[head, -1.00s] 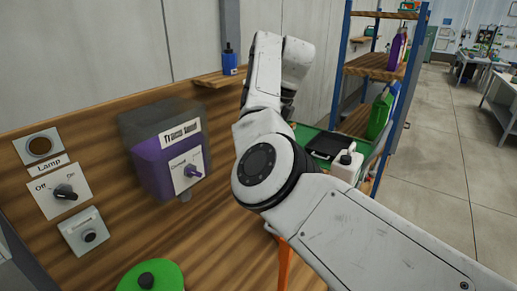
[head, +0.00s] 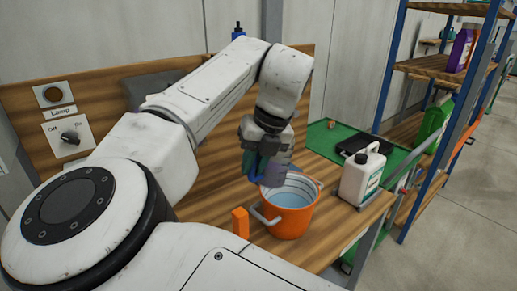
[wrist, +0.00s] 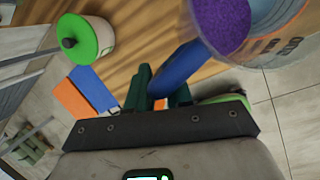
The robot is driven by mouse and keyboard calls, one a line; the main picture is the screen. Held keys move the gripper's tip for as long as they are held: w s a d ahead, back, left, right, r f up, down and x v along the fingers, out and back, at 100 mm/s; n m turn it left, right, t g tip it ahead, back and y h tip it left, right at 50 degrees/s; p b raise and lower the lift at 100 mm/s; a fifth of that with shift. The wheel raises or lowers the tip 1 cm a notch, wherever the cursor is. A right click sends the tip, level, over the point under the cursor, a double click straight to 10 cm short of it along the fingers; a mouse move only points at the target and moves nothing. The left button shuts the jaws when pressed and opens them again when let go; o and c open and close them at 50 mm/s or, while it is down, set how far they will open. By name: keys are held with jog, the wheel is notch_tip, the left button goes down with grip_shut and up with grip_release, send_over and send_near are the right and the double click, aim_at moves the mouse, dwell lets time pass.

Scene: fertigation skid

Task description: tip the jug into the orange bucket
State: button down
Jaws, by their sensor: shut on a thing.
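The orange bucket (head: 290,222) stands upright on the wooden bench, with pale blue showing inside and a grey handle at its left. My gripper (head: 265,148) is over the bucket's left back side. It is shut on the blue handle of a translucent jug (head: 276,167). The jug is at or just above the bucket's back left rim; I cannot tell whether they touch. In the wrist view the blue handle runs between my green fingers (wrist: 160,90), and purple granular content shows inside the jug (wrist: 262,45). The jug's exact tilt is unclear.
A white canister (head: 362,176) stands right of the bucket, near a black tray (head: 366,146) on a green surface. An upright orange block (head: 240,222) stands left of the bucket. A blue-posted shelf (head: 435,66) rises at the right. A green-lidded tub (wrist: 90,36) shows in the wrist view.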

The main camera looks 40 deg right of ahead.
aim_at(255, 178)
jog(key=shift+f+b, duration=3)
jog(key=shift+b, duration=0.15)
jog(key=shift+a+r+y+p, duration=0.1)
jog(key=shift+r+y+p, duration=0.55)
jog(key=shift+p, duration=1.8)
jog(key=shift+d+r+m+g+y+p, duration=0.25)
jog(key=shift+r+g+y+p, duration=0.45)
jog(key=shift+p, duration=2.3)
jog(key=shift+f+y+p, duration=0.25)
jog(key=shift+y+p, duration=0.3)
jog(key=shift+y, duration=0.1)
jog(key=shift+d+y+p, duration=0.15)
jog(key=shift+y+p, duration=0.15)
jog(key=shift+p, duration=0.4)
jog(key=shift+w+d+r+m+y+p, duration=0.1)
jog(key=shift+d+r+m+y+p, duration=0.1)
jog(key=shift+r+y+p, duration=0.4)
jog(key=shift+w+d+r+m+y+p, duration=0.1)
jog(key=shift+d+r+m+y+p, duration=0.1)
jog(key=shift+p, duration=0.7)
jog(key=shift+w+d+r+g+y, duration=0.1)
jog(key=shift+d+r+g+y, duration=0.1)
jog(key=shift+d+r+y, duration=0.25)
jog(key=shift+w+d+r+g+y, duration=0.1)
jog(key=shift+d+r+g+y, duration=0.15)
jog(key=shift+r+y, duration=0.4)
